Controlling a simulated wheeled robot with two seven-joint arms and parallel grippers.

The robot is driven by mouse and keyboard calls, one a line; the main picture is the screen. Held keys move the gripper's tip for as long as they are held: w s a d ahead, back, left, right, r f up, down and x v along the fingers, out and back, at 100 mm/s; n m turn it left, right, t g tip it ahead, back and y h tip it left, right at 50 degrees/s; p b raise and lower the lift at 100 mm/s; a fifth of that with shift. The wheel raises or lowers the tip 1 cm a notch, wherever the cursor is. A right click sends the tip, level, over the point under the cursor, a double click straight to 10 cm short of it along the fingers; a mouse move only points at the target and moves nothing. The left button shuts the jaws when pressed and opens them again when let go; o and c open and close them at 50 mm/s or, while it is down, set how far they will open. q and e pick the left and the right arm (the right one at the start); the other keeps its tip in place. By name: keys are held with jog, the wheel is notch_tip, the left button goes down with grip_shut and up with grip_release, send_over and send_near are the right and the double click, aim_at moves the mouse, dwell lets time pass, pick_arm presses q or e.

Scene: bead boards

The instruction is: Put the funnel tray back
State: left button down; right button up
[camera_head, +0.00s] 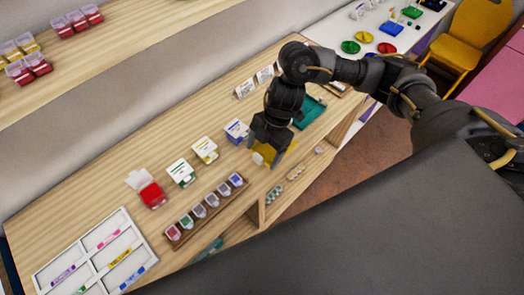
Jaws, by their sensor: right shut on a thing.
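My right gripper (266,149) reaches down over the wooden counter and is shut on a yellow piece (291,148), which looks like the funnel tray. The gripper covers most of it, so its full shape is hidden. A small pale part shows at the fingertips. I cannot tell whether the yellow piece touches the counter. A teal tray (309,112) lies on the counter just beyond the gripper, partly hidden by my arm. My left gripper is not in view.
A wooden rack (174,238) with several small bins stands left of the gripper. Several small boxes, including a blue and white one (236,131), line the counter behind. A white divided tray (44,284) lies at the lower left. Bare counter shows between them.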

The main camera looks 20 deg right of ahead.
aim_at(262, 150)
jog(key=w+f, duration=0.1)
jog(key=f, duration=0.1)
jog(key=w+d+f, duration=0.1)
jog(key=w+f, duration=0.1)
jog(key=shift+f, duration=0.1)
jog(key=shift+f+p, duration=0.35)
jog(key=shift+p, duration=0.05)
notch_tip(262, 150, down, 2)
jog(key=shift+w+p, duration=0.1)
jog(key=shift+p, duration=0.25)
jog(key=shift+f, duration=0.15)
jog(key=shift+f, duration=0.1)
jog(key=shift+f, duration=0.15)
jog(key=o, duration=1.3)
jog(key=shift+r, duration=0.2)
